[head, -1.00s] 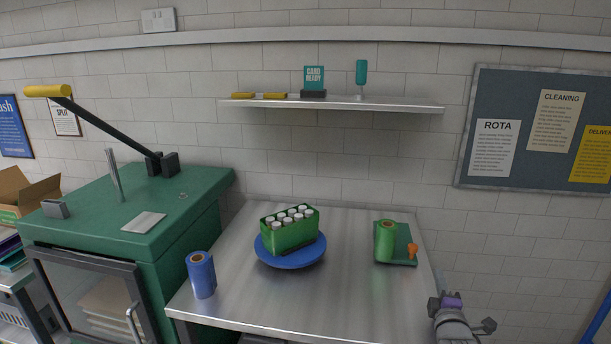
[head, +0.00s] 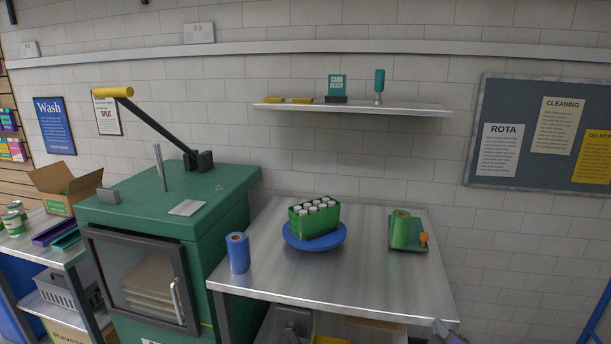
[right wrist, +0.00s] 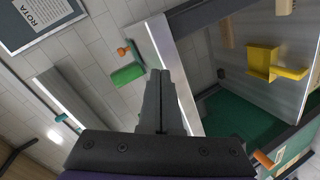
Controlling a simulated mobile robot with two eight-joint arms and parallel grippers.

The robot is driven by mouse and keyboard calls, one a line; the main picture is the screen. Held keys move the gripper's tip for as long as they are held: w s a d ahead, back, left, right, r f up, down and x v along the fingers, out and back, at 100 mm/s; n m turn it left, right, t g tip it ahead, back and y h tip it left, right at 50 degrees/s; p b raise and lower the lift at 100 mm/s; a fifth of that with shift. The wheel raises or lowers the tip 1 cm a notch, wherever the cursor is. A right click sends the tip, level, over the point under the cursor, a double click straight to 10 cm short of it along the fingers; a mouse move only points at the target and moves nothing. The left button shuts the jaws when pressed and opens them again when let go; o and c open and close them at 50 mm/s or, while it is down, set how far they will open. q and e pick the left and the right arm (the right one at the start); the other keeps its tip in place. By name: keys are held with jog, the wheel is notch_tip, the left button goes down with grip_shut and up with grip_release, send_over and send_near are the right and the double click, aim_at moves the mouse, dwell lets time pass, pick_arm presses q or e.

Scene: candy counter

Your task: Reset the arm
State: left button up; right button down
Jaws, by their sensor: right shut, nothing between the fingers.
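My right gripper (head: 441,325) shows only in part at the bottom edge of the head view, by the table's front right corner. In the right wrist view its two fingers (right wrist: 160,76) lie together, with nothing between them. Beyond the fingers, the steel table's edge (right wrist: 165,52) runs slantwise across that view. My left gripper is in neither view.
A green cabinet (head: 225,235) stands left. A wall shelf (head: 420,109) hangs above.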

jog(key=s+a+f+m+g+y, duration=0.1)
jog(key=s+a+f+m+g, duration=0.25)
jog(key=s, duration=0.75)
jog(key=s+a+f+m+g+y, duration=0.1)
jog(key=s+a+f+m+g, duration=0.3)
jog(key=s, duration=0.6)
jog(key=s+a+f+m+g+y, duration=0.15)
jog(key=s+a+f, duration=0.4)
jog(key=s, duration=0.55)
pick_arm(q)
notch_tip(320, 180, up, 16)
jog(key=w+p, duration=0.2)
jog(key=p, duration=1.2)
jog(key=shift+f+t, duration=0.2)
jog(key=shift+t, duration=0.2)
pick_arm(e)
jog(key=w+r, duration=0.1)
jog(key=r, duration=0.7)
jog(key=w+r, duration=0.2)
jog(key=r, duration=0.6)
jog(key=shift+w+d+m+t, duration=0.15)
jog(key=shift+w+m+t, duration=0.15)
jog(key=shift+m, duration=0.1)
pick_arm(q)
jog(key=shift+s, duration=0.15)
pick_arm(e)
jog(key=shift+s, duration=0.1)
